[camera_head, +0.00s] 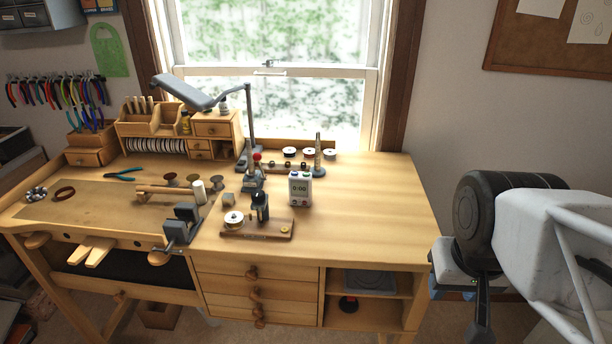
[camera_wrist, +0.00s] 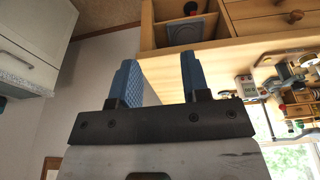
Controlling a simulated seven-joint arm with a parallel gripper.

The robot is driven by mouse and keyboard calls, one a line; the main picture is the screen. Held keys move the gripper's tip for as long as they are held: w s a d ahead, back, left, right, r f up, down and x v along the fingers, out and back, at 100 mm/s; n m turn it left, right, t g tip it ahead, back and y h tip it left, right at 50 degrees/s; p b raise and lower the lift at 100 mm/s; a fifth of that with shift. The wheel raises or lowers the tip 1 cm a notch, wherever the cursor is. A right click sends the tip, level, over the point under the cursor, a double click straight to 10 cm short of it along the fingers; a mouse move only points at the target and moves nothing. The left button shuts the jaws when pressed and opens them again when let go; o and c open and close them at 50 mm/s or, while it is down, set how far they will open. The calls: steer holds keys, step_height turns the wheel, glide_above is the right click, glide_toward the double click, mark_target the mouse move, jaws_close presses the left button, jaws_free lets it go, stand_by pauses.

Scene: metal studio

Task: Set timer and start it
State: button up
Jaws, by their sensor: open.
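The timer (camera_head: 300,188) is a small white upright device on the workbench, right of the tools. Its dark display reads 0:00, and coloured buttons show along its top edge. It also shows at the right in the wrist view (camera_wrist: 246,88), turned by the camera's angle. My gripper is in the wrist view (camera_wrist: 158,75), with two blue fingers apart and nothing between them. It is off the bench's right side, well away from the timer. In the head view my arm is at the right, with the fingers mostly hidden.
The wooden workbench (camera_head: 375,210) is clear right of the timer. A wooden base (camera_head: 258,236) with a small device is in front of it, and a vise (camera_head: 180,225) is left. A lamp (camera_head: 248,125) and spools (camera_head: 308,152) stand behind. An open shelf (camera_head: 368,285) is below.

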steer(key=shift+w+r, duration=0.1)
steer(key=shift+w, duration=0.05)
steer(key=c, duration=0.6)
steer(key=shift+w+a+r, duration=0.1)
steer(key=shift+w+r, duration=0.05)
steer(key=shift+w, duration=0.05)
jaws_close()
steer(key=w+a+r+n, duration=0.3)
steer(key=w+a, duration=0.1)
steer(key=w, duration=0.3)
steer(key=w+a+r+n+g, duration=0.1)
steer(key=w+a+r+n, duration=0.2)
steer(key=w, duration=0.5)
steer(key=w+a+r+n, duration=0.3)
steer(key=w+a, duration=0.1)
steer(key=w, duration=0.3)
steer(key=w+a+f+n+g, duration=0.1)
steer(key=w+a+n, duration=0.8)
steer(key=w+a, duration=0.9)
steer(key=shift+w+f+g, duration=0.15)
steer(key=shift+w+g, duration=0.15)
steer(key=shift+w, duration=0.05)
